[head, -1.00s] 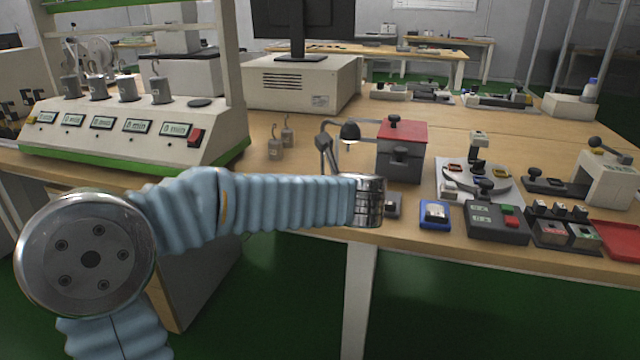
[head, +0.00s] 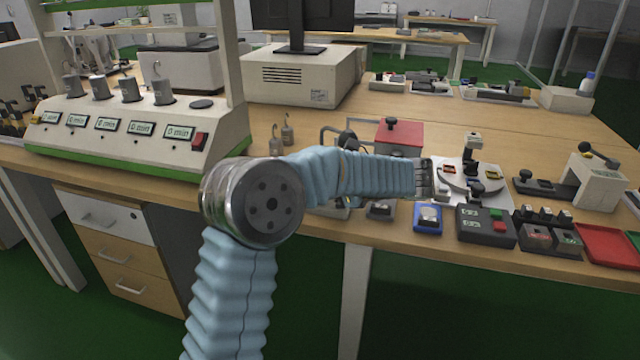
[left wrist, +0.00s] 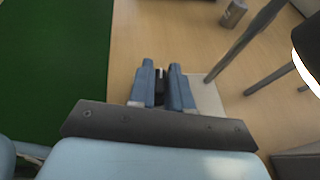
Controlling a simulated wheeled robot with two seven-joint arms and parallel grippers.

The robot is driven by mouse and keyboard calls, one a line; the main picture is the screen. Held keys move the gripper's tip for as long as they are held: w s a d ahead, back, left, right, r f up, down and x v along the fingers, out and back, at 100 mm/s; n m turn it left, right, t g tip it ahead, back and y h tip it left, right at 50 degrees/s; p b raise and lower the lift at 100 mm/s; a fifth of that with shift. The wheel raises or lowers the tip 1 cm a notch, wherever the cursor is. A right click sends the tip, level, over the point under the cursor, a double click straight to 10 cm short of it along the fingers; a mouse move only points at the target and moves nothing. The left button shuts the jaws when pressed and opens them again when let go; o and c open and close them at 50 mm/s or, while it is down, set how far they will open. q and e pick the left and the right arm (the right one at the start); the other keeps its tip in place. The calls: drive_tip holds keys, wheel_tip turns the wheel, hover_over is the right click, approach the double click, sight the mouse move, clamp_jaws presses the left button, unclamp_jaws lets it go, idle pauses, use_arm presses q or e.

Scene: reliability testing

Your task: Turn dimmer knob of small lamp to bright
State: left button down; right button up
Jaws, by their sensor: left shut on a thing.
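The small lamp shows its dark shade (head: 347,139) above my left forearm in the head view; the forearm hides most of the rest. In the left wrist view the black shade (left wrist: 306,42) is at the right edge, with a bright white underside. A pale base plate (left wrist: 208,97) lies below, beside the fingers. My left gripper (left wrist: 162,78) points down at the table with its blue fingers close together on a small black knob (left wrist: 159,88), partly hidden between them. The knob's setting cannot be read. In the head view my forearm hides this gripper. My right gripper is out of view.
A grey hook weight (left wrist: 233,13) stands beyond the fingers. A red-topped box (head: 400,133) stands behind my forearm. A blue-framed switch (head: 428,217) and a dark button box (head: 486,226) line the front edge. Bare tabletop lies left of the lamp.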

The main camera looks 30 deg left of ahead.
use_arm(q)
drive_tip(key=shift+n+g, duration=0.6)
drive_tip(key=shift+g, duration=0.1)
drive_tip(key=c, duration=1.1)
unclamp_jaws()
drive_tip(key=shift+g, duration=0.3)
drive_tip(key=shift+c, duration=0.2)
drive_tip(key=v, duration=1.3)
drive_tip(key=shift+d+r, duration=0.2)
drive_tip(key=shift+d, duration=0.15)
